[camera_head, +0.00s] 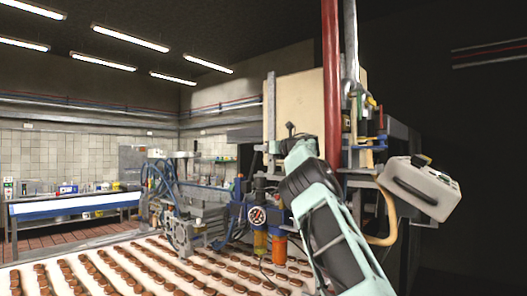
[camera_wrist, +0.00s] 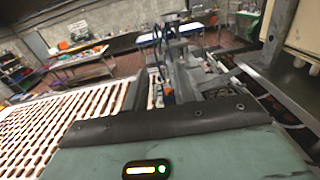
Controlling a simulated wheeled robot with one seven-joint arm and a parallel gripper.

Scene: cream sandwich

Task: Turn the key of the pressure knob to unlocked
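A round dial or knob with a pale rim and reddish centre (camera_head: 257,215) sits on the machine in the head view, above a yellow bowl (camera_head: 261,243) and an orange bowl (camera_head: 279,249). I cannot tell for sure that it is the pressure knob, and no key can be made out. My mint-green arm rises from the lower right, and its far end with my gripper (camera_head: 290,130) is small and dark, up and right of the dial. The fingers are not clear. The wrist view shows my own mint-green housing and no fingertips.
A conveyor (camera_head: 130,272) with rows of brown biscuits fills the lower left; it also shows in the wrist view (camera_wrist: 40,122). A red pipe (camera_head: 331,80) and a pale grey box (camera_head: 418,187) stand near my arm. A blue-edged table (camera_head: 75,204) is farther left.

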